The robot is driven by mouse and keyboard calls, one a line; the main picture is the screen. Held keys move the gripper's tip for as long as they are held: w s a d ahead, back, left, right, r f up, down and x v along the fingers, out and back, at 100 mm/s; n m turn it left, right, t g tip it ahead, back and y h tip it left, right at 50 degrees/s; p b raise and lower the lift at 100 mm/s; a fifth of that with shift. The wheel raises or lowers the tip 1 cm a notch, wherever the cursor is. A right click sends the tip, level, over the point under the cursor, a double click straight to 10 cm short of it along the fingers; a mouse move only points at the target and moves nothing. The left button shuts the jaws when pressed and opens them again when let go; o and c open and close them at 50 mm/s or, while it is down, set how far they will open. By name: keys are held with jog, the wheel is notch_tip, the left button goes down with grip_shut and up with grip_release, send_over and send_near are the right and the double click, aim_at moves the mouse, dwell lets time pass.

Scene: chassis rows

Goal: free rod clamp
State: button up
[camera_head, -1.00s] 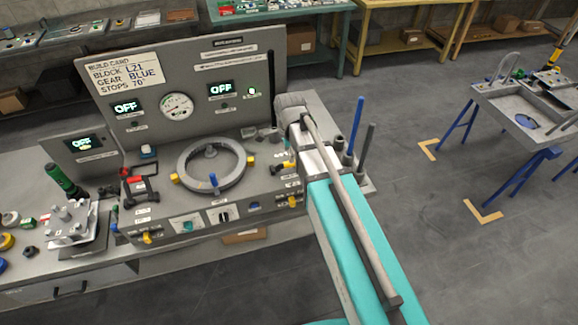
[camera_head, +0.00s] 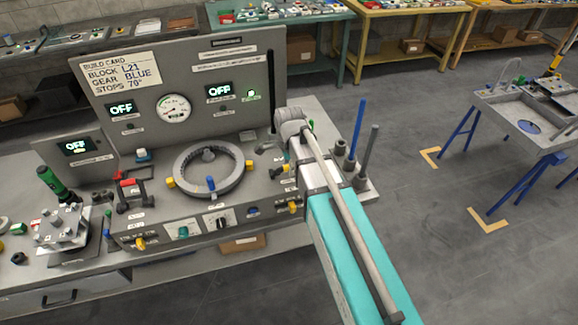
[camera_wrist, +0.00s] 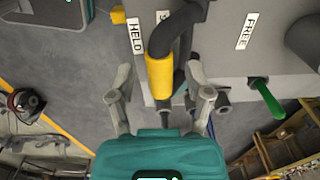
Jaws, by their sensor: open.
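The clamp lever is a black bent bar with a yellow grip (camera_wrist: 160,76). It shows in the wrist view, beside the label HELD (camera_wrist: 136,35). The label FREE (camera_wrist: 246,30) is on the grey housing (camera_wrist: 220,60) to the right. My gripper (camera_wrist: 159,84) is open, with one finger on each side of the yellow grip. I cannot tell whether either finger touches it. In the head view my arm hides the fingers. The rod held by the clamp cannot be made out.
A green rod-like handle (camera_wrist: 266,100) sticks out to the right in the wrist view. In the head view, a grey ring (camera_head: 190,190) sits on the bench panel, and upright blue (camera_head: 357,130) and grey (camera_head: 370,148) rods stand right of my arm. Open floor lies beyond.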

jog(key=shift+c, duration=0.3)
grip_shut()
jog(key=shift+w+d, duration=0.1)
jog(key=shift+w, duration=0.1)
